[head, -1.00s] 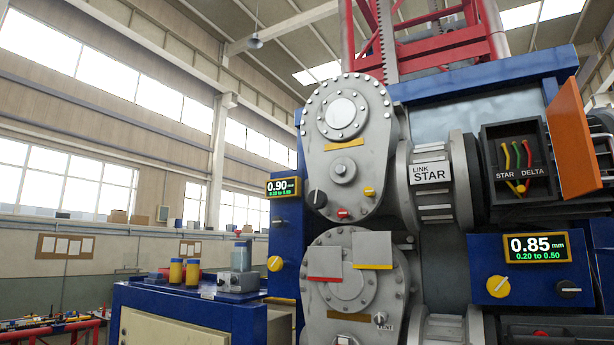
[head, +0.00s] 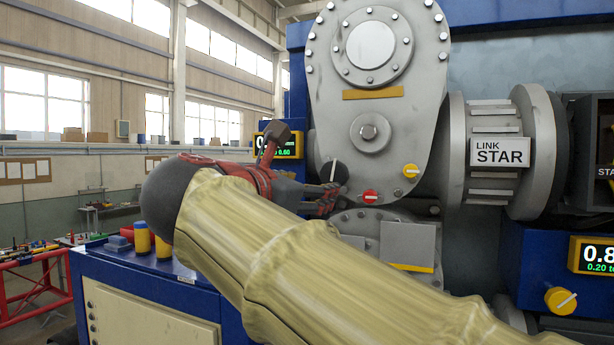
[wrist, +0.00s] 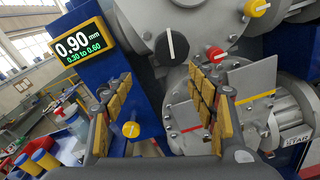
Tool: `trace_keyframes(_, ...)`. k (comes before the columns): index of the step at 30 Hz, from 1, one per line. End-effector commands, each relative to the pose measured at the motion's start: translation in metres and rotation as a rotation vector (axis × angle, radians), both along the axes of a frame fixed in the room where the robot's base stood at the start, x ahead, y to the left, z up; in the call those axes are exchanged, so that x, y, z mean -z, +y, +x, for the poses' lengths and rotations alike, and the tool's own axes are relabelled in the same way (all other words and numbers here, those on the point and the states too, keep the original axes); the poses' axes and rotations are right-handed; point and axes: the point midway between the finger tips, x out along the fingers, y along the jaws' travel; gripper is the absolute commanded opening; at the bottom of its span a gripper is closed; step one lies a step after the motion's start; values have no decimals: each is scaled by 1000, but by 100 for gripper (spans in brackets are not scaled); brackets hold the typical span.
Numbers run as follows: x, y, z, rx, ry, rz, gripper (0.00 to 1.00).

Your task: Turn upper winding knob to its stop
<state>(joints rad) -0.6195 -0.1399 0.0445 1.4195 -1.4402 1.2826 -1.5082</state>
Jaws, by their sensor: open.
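A large black knob with a white pointer line (wrist: 171,46) sits on the upper grey housing (head: 430,110). In the wrist view its line stands nearly upright. It also shows in the head view (head: 334,171), just beyond my fingers. No label tells which knob is the upper winding knob. My gripper (wrist: 160,95) is open and empty, its padded fingers apart, below the black knob in the wrist picture. In the head view my gripper (head: 326,200) is partly hidden by my arm. The display (wrist: 78,47) reads 0.90 mm, with 0.30 to 0.60 below.
A red knob (wrist: 215,54) and a yellow knob (wrist: 257,8) sit close right of the black knob. Another yellow knob (wrist: 130,129) is on the blue panel below, between the fingers in the picture. Grey plates (head: 407,246) stand out from the lower housing. A blue cabinet (head: 150,290) stands left.

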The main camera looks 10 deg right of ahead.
Motion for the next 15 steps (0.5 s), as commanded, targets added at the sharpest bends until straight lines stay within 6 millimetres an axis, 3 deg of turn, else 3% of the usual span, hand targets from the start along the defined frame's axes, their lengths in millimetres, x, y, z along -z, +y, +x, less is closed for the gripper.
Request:
trace_keyframes(2,-16,-9,-7,29,36,-119,58)
trace_keyframes(6,-19,-14,-11,49,123,-245,58)
trace_keyframes(15,-18,-28,6,50,160,-285,58)
